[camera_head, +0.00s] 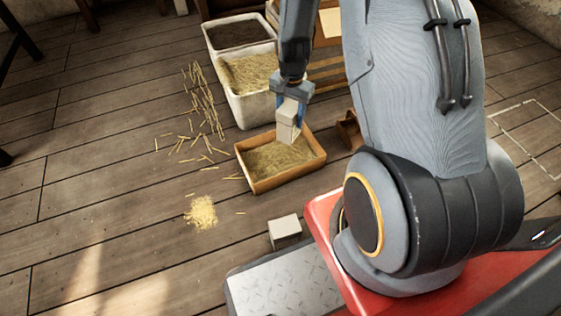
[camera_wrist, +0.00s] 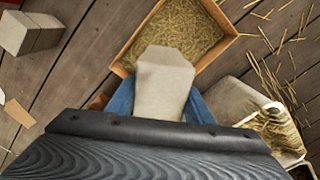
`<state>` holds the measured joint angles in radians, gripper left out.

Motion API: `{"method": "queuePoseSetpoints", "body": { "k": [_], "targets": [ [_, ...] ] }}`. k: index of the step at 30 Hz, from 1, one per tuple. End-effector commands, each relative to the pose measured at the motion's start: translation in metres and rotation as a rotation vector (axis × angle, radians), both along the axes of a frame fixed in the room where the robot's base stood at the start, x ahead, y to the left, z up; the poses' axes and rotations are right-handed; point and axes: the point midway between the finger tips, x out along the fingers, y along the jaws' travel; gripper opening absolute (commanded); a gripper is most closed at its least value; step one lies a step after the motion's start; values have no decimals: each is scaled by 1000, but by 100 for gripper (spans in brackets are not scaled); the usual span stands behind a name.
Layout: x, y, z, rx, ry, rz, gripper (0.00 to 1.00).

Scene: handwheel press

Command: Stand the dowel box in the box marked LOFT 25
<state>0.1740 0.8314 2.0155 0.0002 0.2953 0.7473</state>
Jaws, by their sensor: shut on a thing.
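My gripper (camera_head: 288,110) is shut on a pale, plain block-shaped box (camera_head: 287,122), which I take to be the dowel box. The blue fingers (camera_wrist: 160,104) press on its two sides in the wrist view, where its end (camera_wrist: 163,72) points away from the camera. The held box hangs over a shallow orange-brown wooden box (camera_head: 257,187) filled with straw-coloured bits, its rim (camera_wrist: 125,55) also in the wrist view. I cannot tell whether it touches the filling. No marking LOFT 25 is readable on any box.
Two white bins, one with dark filling (camera_head: 238,35) and one with straw-coloured filling (camera_head: 248,76), stand behind. Another pale box (camera_head: 284,230) sits on the floor near my base. Loose sticks (camera_head: 205,100) and a yellowish pile (camera_head: 201,213) lie left. Floor further left is clear.

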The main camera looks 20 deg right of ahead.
Motion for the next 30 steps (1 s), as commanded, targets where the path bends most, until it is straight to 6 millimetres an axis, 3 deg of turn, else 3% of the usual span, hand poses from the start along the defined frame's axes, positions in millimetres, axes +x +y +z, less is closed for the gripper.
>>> {"method": "queuePoseSetpoints", "body": {
  "k": [6, 12, 30],
  "targets": [
    [11, -41, -40, 0, 0, -393, 14],
    [14, -59, -56, -1, -1, -567, 14],
    [14, -60, -125, -1, 0, -592, 14]
  ]
}}
